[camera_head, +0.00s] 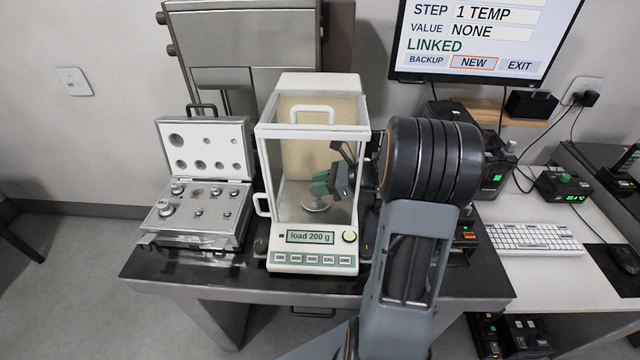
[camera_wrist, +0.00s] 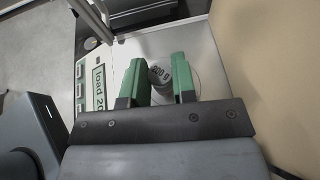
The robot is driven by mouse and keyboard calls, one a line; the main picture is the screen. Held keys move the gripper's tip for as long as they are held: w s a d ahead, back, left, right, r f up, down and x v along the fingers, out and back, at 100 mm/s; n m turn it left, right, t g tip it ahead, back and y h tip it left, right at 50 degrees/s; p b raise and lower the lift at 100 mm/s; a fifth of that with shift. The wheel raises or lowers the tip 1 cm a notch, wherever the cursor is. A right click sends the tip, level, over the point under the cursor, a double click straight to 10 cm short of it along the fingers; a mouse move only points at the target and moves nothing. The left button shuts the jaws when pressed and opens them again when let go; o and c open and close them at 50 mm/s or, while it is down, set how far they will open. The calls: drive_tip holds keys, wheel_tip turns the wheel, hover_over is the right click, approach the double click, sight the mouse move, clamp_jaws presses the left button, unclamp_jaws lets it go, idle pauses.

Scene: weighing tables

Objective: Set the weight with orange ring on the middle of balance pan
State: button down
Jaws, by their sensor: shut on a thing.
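The balance (camera_head: 315,262) is a white weighing unit with a glass chamber; its display reads "load 200 g". My gripper (camera_head: 320,184) reaches into the chamber from the right, low over the round balance pan (camera_head: 317,206). In the wrist view, my gripper's green fingers (camera_wrist: 161,83) are shut on a grey metal weight (camera_wrist: 161,74) whose top marking looks like "200 g". The pan (camera_wrist: 190,88) shows as a pale disc behind the fingers. No orange ring shows on the held weight, and I cannot tell whether its base touches the pan.
An open weight case (camera_head: 190,240) with several metal weights stands left of the balance on the dark table (camera_head: 160,271). The chamber's glass walls and frame are close around my gripper. A monitor (camera_head: 480,38) reads "LINKED", and a keyboard (camera_head: 527,238) lies on the right desk.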

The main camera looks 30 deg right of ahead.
drive_tip(key=c, duration=0.9)
unclamp_jaws()
drive_tip(key=shift+s, duration=0.1)
drive_tip(key=v, duration=1.2)
drive_tip(key=shift+s, duration=0.1)
